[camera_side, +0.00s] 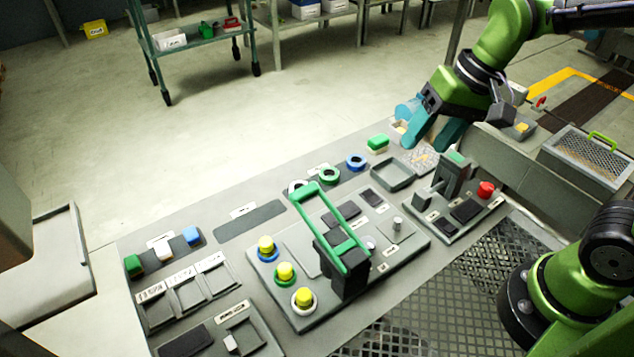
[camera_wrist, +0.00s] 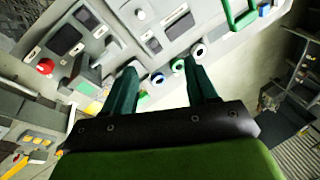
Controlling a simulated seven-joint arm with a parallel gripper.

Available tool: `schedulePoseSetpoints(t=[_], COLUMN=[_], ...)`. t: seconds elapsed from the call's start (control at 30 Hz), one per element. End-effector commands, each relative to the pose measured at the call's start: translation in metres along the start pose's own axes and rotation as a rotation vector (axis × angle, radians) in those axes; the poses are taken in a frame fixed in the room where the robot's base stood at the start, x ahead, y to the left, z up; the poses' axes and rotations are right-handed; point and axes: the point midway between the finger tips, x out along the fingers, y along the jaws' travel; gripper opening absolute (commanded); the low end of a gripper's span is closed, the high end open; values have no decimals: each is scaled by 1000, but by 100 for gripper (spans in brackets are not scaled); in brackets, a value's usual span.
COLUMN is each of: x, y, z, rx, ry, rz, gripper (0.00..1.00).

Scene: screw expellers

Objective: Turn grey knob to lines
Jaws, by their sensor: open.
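A small upright grey knob (camera_side: 397,224) stands on the right part of the central grey panel (camera_side: 300,318), by a small pale plate. A second small light knob (camera_side: 370,243) is closer to the black lever base; I cannot tell for sure which one is the task's knob. Lines around either are too small to make out. My gripper (camera_side: 425,135) has teal fingers, spread apart and empty, over the far right end of the bench, well away from the knobs. In the wrist view my gripper (camera_wrist: 162,88) points towards the coloured rings, and a pale round knob (camera_wrist: 141,14) shows near the top.
A green lever handle (camera_side: 318,205) rises from the central panel left of the knobs. Blue, green and white rings (camera_side: 329,175) lie along the far edge. A grey tray (camera_side: 393,174) and a panel with a red button (camera_side: 486,189) are to the right. Yellow buttons (camera_side: 285,270) are front left.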

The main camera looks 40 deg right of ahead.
Motion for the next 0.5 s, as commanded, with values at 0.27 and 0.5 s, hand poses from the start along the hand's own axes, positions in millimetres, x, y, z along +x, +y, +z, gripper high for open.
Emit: schedulePoseSetpoints(t=[0.27,0.5], x=[52,48], y=[-40,-60], z=[-17,-21], rx=[237,443], ry=[-328,-444], rz=[163,241], gripper=[57,57])
